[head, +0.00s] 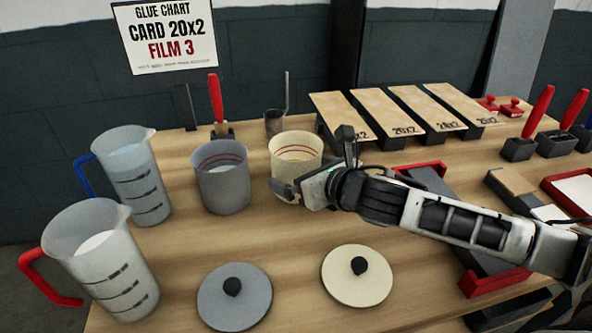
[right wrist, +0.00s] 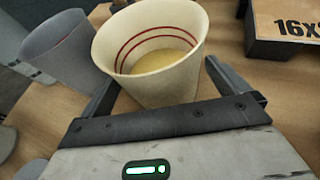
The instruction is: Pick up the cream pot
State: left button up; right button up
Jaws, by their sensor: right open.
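The cream pot (head: 294,152) stands on the table, open at the top, with red lines inside and a yellowish content low down. My right gripper (head: 310,186) is at the pot's front right side in the head view. In the right wrist view the cream pot (right wrist: 150,55) sits between the spread fingers of my right gripper (right wrist: 168,92), which is open. I cannot tell whether the fingers touch the pot. My left gripper does not show.
A grey pot (head: 222,182) stands close left of the cream pot. Two measuring jugs (head: 135,180) (head: 95,255) are further left. A grey lid (head: 234,300) and a cream lid (head: 357,280) lie in front. Labelled boards (head: 395,108) stand behind right.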

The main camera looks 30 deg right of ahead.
jog(key=shift+w+f, duration=0.15)
jog(key=shift+w, duration=0.15)
jog(key=c, duration=1.1)
jog(key=shift+c, duration=0.2)
